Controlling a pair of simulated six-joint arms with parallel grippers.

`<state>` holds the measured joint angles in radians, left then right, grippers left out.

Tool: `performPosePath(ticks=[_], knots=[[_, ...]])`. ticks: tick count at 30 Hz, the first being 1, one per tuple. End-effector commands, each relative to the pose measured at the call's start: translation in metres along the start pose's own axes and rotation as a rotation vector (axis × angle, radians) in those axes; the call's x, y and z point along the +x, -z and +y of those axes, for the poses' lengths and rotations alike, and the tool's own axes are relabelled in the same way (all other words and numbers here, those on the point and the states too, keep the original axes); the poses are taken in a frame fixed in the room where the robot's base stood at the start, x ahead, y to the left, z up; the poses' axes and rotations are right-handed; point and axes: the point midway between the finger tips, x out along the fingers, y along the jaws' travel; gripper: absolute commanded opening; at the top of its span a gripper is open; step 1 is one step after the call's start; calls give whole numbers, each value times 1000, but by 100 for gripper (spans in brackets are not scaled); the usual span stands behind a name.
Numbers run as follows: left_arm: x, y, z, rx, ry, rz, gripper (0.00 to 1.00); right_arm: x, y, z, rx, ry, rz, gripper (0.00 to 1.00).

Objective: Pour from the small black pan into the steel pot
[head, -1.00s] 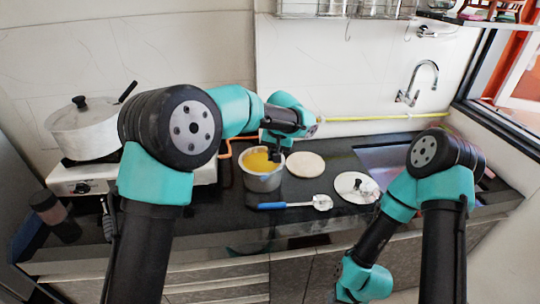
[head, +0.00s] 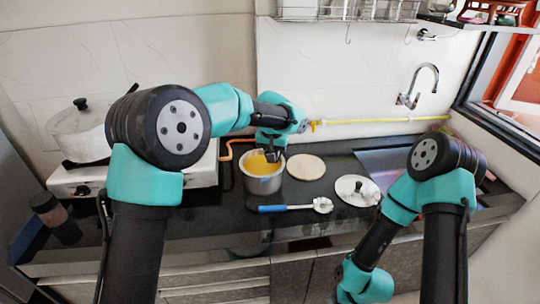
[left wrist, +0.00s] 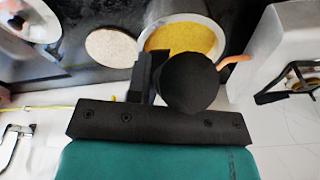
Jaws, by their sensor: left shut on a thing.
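The steel pot (head: 262,186) stands on the dark counter, just right of the stove, with yellow contents inside. In the left wrist view the pot (left wrist: 216,30) is at the top, its yellow contents plain. My left gripper (head: 272,155) is over the pot's right part, pointing down. In the left wrist view it is shut on a round, dark thing, which I take for the small black pan (left wrist: 190,82). This overlaps the pot's near edge in that view. Its inside is hidden, and I cannot tell its tilt. My right arm hangs at the right, its gripper outside the picture.
A blue-handled tool (head: 290,208) lies in front of the pot. A round pale board (head: 306,167) and a lid (head: 357,190) lie to the right. A white stove (head: 75,180) with a large lidded pot (head: 78,135) is at the left. The sink (head: 395,163) is at the right.

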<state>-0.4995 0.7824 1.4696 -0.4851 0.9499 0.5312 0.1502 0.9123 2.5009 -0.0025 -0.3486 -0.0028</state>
Motion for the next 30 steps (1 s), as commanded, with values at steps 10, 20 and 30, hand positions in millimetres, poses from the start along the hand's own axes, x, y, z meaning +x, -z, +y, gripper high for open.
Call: performPosePath(ticks=[10,20,30], knots=[[-1,1,-2,-3,-13,3,0,0,0,0,0,0,0,43],[-3,1,-11,-17,-84,4,0,0,0,0,0,0,0,43],[-4,1,-15,-22,-119,6,0,0,0,0,0,0,0,43]])
